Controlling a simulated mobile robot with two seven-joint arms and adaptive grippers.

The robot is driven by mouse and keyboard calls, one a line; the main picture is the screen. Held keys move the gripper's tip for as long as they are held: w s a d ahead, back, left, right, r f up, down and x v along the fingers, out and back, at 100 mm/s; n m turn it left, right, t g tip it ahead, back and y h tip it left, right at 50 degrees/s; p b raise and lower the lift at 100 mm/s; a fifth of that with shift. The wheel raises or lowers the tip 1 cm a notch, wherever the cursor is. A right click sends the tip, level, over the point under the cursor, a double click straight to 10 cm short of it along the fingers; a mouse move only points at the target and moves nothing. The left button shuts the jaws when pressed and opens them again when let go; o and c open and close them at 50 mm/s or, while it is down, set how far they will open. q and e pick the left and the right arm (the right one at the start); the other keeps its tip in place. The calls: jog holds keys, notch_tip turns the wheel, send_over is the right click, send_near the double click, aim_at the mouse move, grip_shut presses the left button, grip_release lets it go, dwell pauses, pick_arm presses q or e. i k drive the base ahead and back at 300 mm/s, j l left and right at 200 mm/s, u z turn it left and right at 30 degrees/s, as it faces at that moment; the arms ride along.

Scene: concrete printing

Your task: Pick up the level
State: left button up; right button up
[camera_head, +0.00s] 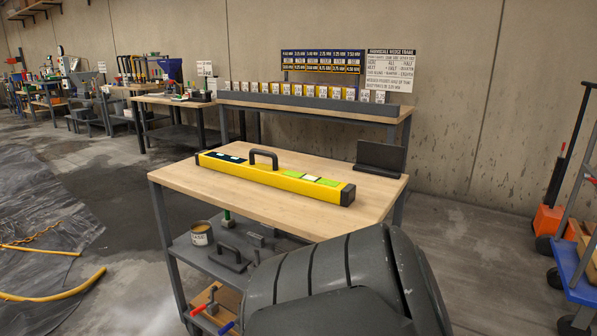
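The level (285,183) is a long yellow bar with black end caps, a dark handle on top and green and white patches. It lies flat across the wooden tabletop of a workbench (225,195), running from far left to near right. Its dark handle arches up left of its middle. No gripper shows in the head view, and nothing touches the level. A large dark grey rounded part of my own body covers the bench's near right corner.
A black angled plate (381,156) stands at the bench's right back corner. The lower shelf holds a can (201,233) and several tools. A back bench carries a row of small boxes (295,90). A blue cart (577,262) stands at right; black sheeting (40,210) lies at left.

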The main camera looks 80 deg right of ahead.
aim_at(337, 192)
jog(key=z, duration=2.35)
